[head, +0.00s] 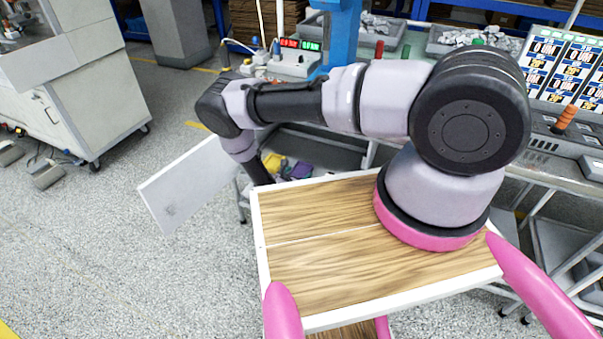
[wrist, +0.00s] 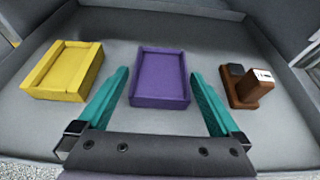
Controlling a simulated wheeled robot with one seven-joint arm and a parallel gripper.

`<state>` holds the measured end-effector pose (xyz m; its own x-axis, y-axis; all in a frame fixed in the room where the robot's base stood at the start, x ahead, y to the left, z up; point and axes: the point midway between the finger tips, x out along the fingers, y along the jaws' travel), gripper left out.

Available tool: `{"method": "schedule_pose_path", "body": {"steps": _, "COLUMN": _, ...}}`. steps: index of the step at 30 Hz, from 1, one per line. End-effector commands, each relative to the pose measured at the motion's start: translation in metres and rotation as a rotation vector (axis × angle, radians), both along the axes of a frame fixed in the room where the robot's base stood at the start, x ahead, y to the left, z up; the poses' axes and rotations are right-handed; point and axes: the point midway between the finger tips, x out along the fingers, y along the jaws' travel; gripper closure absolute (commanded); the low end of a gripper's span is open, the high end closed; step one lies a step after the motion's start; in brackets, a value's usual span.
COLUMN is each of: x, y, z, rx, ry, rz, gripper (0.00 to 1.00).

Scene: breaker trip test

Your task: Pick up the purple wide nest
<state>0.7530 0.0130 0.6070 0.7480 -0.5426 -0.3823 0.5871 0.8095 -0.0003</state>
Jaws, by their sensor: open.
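The purple wide nest (wrist: 160,76) is a shallow rectangular tray with raised rims. It lies on the floor of a grey bin (wrist: 215,38) in the wrist view, between the teal fingers of my gripper (wrist: 162,98). My gripper is open, with one finger on each side of the nest and a gap visible on both sides. I cannot tell how high the fingertips are above the bin floor. In the head view the purple nest (head: 301,170) shows small beyond my arm, and my gripper is mostly hidden there.
A yellow nest (wrist: 65,70) lies left of the purple one in the bin. A brown block-like part with a dark and a metal top (wrist: 250,87) stands to the right. The bin walls surround them. A bench with a power supply (head: 295,58) stands behind.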

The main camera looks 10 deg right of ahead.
Motion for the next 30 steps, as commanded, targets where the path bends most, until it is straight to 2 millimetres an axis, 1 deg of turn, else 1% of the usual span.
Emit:
{"method": "schedule_pose_path", "body": {"steps": 1, "x": 0.006, "y": -0.007, "z": -0.003, "rx": 0.001, "ry": -0.001, "rz": -0.004, "gripper": 0.0}}
{"method": "schedule_pose_path", "body": {"steps": 6, "x": 0.022, "y": -0.019, "z": -0.011, "rx": 0.001, "ry": 0.001, "rz": -0.002, "gripper": 0.0}}
{"method": "schedule_pose_path", "body": {"steps": 9, "x": 0.027, "y": -0.021, "z": -0.013, "rx": 0.001, "ry": 0.0, "rz": -0.001, "gripper": 0.0}}
{"method": "schedule_pose_path", "body": {"steps": 15, "x": 0.027, "y": -0.021, "z": -0.013, "rx": 0.0, "ry": 0.0, "rz": 0.0, "gripper": 0.0}}
{"method": "schedule_pose_path", "body": {"steps": 16, "x": 0.027, "y": -0.021, "z": -0.013, "rx": 0.0, "ry": 0.0, "rz": 0.0, "gripper": 0.08}}
{"method": "schedule_pose_path", "body": {"steps": 17, "x": 0.027, "y": -0.021, "z": -0.013, "rx": 0.0, "ry": 0.0, "rz": 0.0, "gripper": 0.19}}
{"method": "schedule_pose_path", "body": {"steps": 18, "x": 0.027, "y": -0.021, "z": -0.013, "rx": 0.0, "ry": 0.0, "rz": 0.0, "gripper": 0.34}}
{"method": "schedule_pose_path", "body": {"steps": 20, "x": 0.027, "y": -0.021, "z": -0.013, "rx": 0.0, "ry": 0.0, "rz": 0.0, "gripper": 0.57}}
{"method": "schedule_pose_path", "body": {"steps": 21, "x": 0.027, "y": -0.021, "z": -0.013, "rx": 0.0, "ry": 0.0, "rz": -0.001, "gripper": 0.73}}
{"method": "schedule_pose_path", "body": {"steps": 22, "x": 0.027, "y": -0.021, "z": -0.013, "rx": 0.0, "ry": 0.0, "rz": -0.001, "gripper": 0.84}}
{"method": "schedule_pose_path", "body": {"steps": 23, "x": 0.027, "y": -0.021, "z": -0.012, "rx": 0.0, "ry": -0.001, "rz": 0.0, "gripper": 0.88}}
{"method": "schedule_pose_path", "body": {"steps": 30, "x": 0.027, "y": -0.021, "z": -0.011, "rx": 0.0, "ry": -0.001, "rz": 0.0, "gripper": 0.88}}
